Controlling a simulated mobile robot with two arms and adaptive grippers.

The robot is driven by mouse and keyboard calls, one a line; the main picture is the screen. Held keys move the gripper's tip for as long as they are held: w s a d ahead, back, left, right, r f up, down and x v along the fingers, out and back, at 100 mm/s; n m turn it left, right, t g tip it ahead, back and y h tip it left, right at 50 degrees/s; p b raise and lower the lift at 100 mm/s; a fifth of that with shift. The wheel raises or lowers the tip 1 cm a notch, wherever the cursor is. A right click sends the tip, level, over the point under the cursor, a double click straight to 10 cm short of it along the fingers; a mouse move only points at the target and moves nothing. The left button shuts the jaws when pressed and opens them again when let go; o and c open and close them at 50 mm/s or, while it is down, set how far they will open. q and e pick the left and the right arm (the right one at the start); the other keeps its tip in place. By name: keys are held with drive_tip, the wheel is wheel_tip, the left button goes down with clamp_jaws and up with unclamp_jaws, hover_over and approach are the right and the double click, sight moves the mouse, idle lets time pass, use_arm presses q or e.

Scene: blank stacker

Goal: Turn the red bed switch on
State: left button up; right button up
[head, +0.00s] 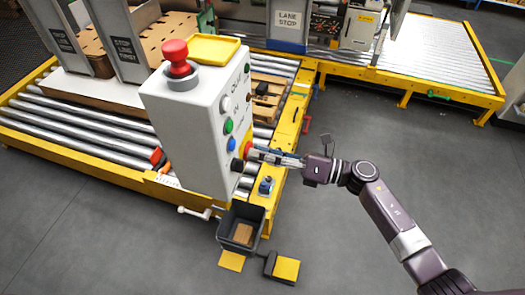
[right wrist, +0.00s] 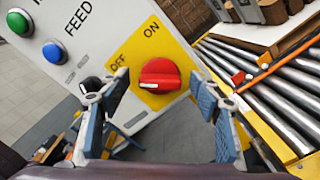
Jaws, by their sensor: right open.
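The red bed switch (right wrist: 160,76) is a rotary knob on a yellow plate (right wrist: 183,47) marked OFF and ON, on the white control box (head: 180,125). Its white mark lies at the knob's left end, on the OFF side. My right gripper (head: 260,154) is at the box's right face. In the right wrist view, its blue-padded fingers are open, one on each side of the knob, with visible gaps. The switch is mostly hidden by the fingers in the head view. My left gripper is not in view.
A red mushroom button (head: 177,57) and a yellow tray (head: 214,49) are on top of the box. Green (head: 228,126) and blue (head: 227,145) buttons sit near the switch. A dark bin (head: 227,233) stands below. Roller conveyors lie behind; the floor at right is clear.

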drive_tip(key=c, duration=1.2)
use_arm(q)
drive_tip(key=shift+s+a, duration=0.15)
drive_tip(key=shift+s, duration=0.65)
use_arm(e)
drive_tip(key=shift+o, duration=0.2)
drive_tip(key=shift+m, duration=0.4)
use_arm(q)
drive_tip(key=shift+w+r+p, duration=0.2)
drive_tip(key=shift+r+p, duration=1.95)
drive_tip(key=shift+p, duration=0.1)
use_arm(e)
drive_tip(key=shift+f+m, duration=0.2)
drive_tip(key=shift+m, duration=4.05)
drive_tip(key=shift+f+m, duration=0.2)
drive_tip(key=shift+m, duration=4.05)
drive_tip(key=o, duration=1.2)
drive_tip(key=shift+c, duration=0.2)
